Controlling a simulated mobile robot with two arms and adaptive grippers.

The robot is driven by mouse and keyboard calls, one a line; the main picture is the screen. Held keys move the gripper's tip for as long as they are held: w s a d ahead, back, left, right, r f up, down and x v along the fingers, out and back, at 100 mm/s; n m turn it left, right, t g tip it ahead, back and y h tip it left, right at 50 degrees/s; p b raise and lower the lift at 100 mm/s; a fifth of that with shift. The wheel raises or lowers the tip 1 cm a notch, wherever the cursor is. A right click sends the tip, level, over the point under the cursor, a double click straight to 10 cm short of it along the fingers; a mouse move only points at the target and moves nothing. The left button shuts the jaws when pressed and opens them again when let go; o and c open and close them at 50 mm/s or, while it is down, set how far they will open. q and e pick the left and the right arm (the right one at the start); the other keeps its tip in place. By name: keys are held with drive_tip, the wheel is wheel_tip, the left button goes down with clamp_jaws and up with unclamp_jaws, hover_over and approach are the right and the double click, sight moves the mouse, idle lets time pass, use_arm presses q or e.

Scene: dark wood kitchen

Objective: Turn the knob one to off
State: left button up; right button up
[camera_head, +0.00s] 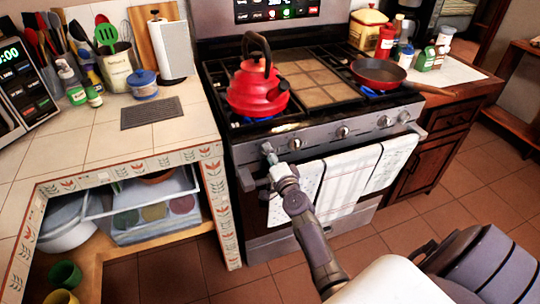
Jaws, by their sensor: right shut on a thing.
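The stove (360,142) stands in the middle of the head view with a row of knobs along its silver front panel. My right gripper (269,153) reaches up to the leftmost knob on that panel and is shut on it; the gripper hides most of this knob, so its angle cannot be read. Other knobs (342,132) show to the right, uncovered. A red kettle (258,88) sits on the left burners, and blue flame shows under it. My left gripper is not in view.
A frying pan (379,73) sits on the right burner, its handle sticking out past the stove's right edge. Towels (350,181) hang on the oven handle below the knobs. A tiled counter (105,140) adjoins the stove at left. Floor in front is clear.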

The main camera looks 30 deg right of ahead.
drive_tip(key=m, duration=1.2)
drive_tip(key=shift+f, duration=0.25)
drive_tip(key=shift+m, duration=0.3)
drive_tip(key=o, duration=1.1)
drive_tip(key=shift+o, duration=0.2)
drive_tip(key=shift+s+a, duration=0.1)
drive_tip(key=v, duration=1.1)
drive_tip(key=shift+s, duration=0.4)
drive_tip(key=shift+f, duration=0.1)
